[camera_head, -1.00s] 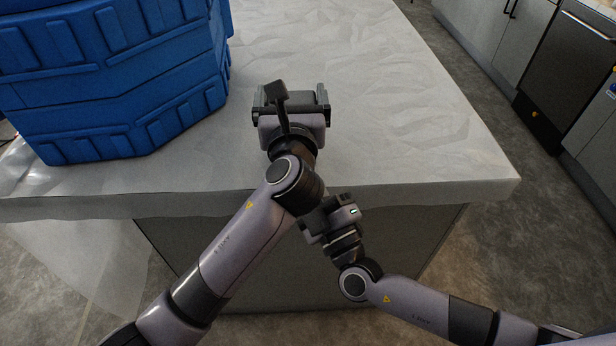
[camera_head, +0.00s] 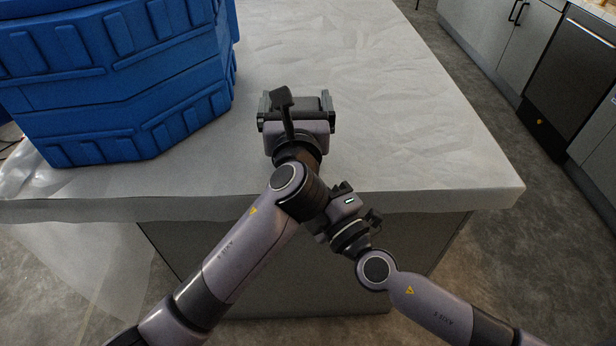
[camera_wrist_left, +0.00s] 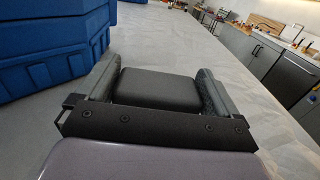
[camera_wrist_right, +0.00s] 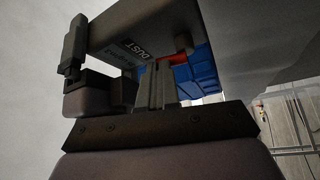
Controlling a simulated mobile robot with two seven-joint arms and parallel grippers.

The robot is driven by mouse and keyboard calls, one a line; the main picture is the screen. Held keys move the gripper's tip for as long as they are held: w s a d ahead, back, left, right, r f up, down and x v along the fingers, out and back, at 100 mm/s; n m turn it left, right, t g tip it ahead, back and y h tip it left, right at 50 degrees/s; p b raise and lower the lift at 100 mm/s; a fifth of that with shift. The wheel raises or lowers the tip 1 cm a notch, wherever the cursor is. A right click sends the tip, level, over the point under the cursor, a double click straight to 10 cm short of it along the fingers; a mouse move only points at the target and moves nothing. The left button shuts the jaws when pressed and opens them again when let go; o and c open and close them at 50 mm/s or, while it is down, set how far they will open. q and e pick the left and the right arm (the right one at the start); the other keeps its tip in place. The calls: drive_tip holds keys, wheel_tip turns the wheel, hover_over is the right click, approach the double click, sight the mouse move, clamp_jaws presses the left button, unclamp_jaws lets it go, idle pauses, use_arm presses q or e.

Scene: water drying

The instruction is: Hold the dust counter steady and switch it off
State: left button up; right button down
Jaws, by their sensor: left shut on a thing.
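The dust counter (camera_head: 295,103) is a dark box between the fingers of my left gripper (camera_head: 297,108), over the worktop near its front edge. The left wrist view shows its dark, rounded back (camera_wrist_left: 157,88) with a finger against each side.
A large blue crate (camera_head: 115,85) stands on the pale worktop (camera_head: 420,140) at the left. The worktop right of the counter is clear. My two arms cross closely near the front edge. Grey cabinets (camera_head: 495,40) stand beyond the floor at the right.

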use_arm(q)
drive_tip(key=shift+f, duration=0.1)
use_arm(e)
drive_tip(key=shift+r, duration=0.1)
drive_tip(key=r+v, duration=0.1)
drive_tip(key=v, duration=1.3)
drive_tip(key=shift+d+r, duration=0.2)
drive_tip(key=shift+r, duration=0.15)
use_arm(q)
drive_tip(key=o, duration=0.8)
drive_tip(key=shift+o, duration=0.2)
